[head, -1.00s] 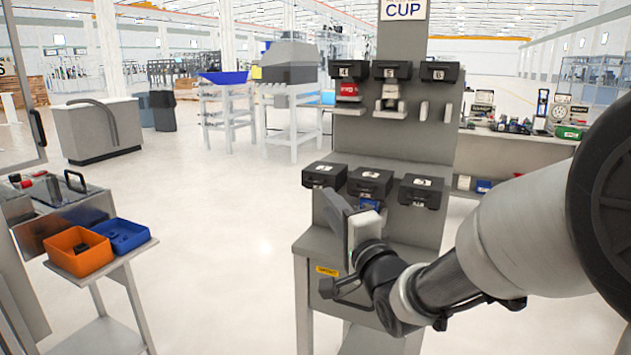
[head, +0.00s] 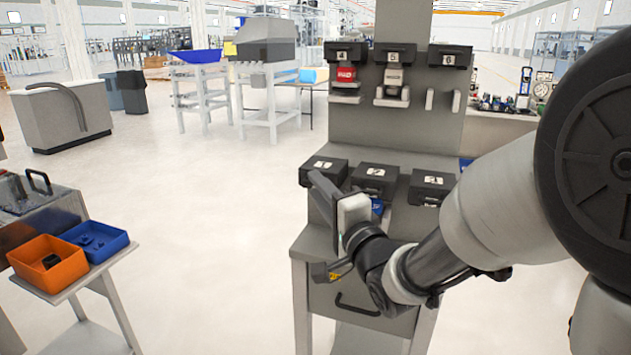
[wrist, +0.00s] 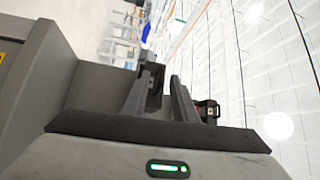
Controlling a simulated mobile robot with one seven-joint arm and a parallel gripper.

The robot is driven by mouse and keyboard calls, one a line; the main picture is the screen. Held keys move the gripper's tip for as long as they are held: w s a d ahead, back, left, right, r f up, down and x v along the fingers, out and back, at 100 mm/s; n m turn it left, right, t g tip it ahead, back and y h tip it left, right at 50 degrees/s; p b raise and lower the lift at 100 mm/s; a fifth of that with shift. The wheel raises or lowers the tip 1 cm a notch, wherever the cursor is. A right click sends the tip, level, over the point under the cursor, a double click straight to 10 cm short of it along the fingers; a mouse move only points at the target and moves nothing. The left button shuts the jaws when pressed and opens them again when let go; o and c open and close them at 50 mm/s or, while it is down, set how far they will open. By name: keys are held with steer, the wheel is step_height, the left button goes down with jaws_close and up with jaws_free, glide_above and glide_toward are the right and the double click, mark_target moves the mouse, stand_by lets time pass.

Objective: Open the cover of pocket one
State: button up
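The cover of pocket one (head: 324,170) is a black lid marked 1, at the left end of the lower row on the grey station. It looks closed. My gripper (head: 318,182) is just in front of its lower edge in the head view and hides part of it. I cannot tell whether they touch. In the wrist view my gripper (wrist: 164,85) has its two fingers apart. A dark shape shows between and behind them, close to the left finger; I cannot tell whether it is the cover.
Black covers two (head: 375,181) and three (head: 430,187) stand to the right in the same row. Covers four to six hang on the panel (head: 360,118) above. An orange bin (head: 48,262) and a blue bin (head: 95,240) sit at left. The floor (head: 220,220) between is clear.

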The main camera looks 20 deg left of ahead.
steer(key=shift+w+a+r, duration=0.1)
steer(key=shift+w+a, duration=0.15)
steer(key=shift+w, duration=0.05)
jaws_close()
stand_by(1.5)
